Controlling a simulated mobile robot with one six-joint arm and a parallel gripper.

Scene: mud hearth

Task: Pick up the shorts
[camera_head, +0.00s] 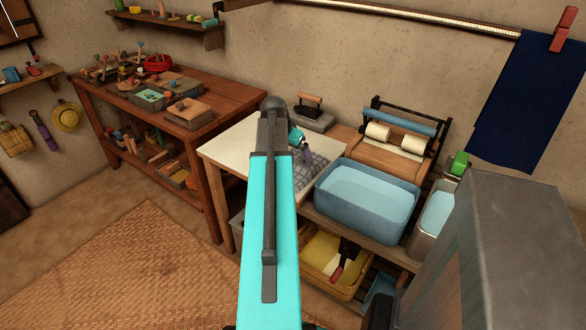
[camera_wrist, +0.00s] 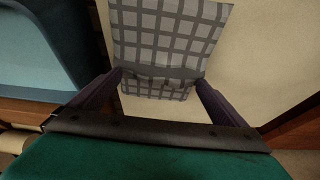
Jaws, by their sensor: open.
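A grey cloth with a dark check pattern, which looks like the shorts (camera_head: 322,172), lies on the pale tabletop (camera_head: 236,147), partly hidden by my arm. In the wrist view the shorts (camera_wrist: 165,30) lie flat, with a darker band or fold across them between my fingers. My gripper (camera_head: 308,160) is over the shorts. In the wrist view my gripper (camera_wrist: 160,78) is open, with one finger near each side edge of the cloth. I cannot tell whether the fingertips touch it.
A blue tub of water (camera_head: 368,200) stands right beside the shorts. A wooden roller device (camera_head: 385,150) and a grey block with a wooden handle (camera_head: 312,112) stand behind. A yellow basin (camera_head: 335,262) sits below. A dark blue cloth (camera_head: 525,100) hangs at the right.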

